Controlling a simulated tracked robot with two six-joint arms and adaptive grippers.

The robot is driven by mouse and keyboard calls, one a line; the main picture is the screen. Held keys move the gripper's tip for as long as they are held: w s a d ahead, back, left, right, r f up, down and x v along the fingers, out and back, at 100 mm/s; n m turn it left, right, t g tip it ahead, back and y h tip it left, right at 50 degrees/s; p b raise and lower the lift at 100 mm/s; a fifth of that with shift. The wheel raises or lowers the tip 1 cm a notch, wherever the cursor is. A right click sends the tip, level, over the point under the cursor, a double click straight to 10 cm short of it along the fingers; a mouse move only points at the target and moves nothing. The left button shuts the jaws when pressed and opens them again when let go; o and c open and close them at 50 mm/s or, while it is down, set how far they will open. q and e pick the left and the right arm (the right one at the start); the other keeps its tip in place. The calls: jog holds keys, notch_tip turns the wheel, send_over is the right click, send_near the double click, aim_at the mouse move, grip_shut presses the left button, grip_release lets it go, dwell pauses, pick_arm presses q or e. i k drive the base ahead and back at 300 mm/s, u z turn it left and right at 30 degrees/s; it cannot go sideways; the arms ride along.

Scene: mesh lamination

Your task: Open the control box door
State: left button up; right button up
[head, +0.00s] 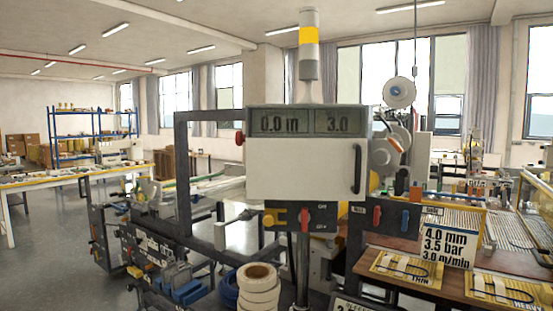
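The control box (257,120) stands in the middle of the head view, with a display along its top reading "0.0 m" and "3.0". Its white door (300,167) covers the front below the display and appears closed. A dark vertical handle (357,169) is on the door's right side. A red button (239,138) sits on the box's left side. A panel with a yellow switch and a red knob (306,217) hangs under the door. Neither of my grippers shows in this view.
A signal tower with a yellow band (309,36) rises above the box. A dark square frame (182,175) stands to its left. White tape rolls (258,290) are in front below. A brown table (455,288) with sample cards is at the right. Open floor lies at the left.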

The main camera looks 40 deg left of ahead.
aim_at(288, 168)
jog(key=z, duration=1.95)
jog(key=i, duration=0.1)
jog(key=u, duration=2.85)
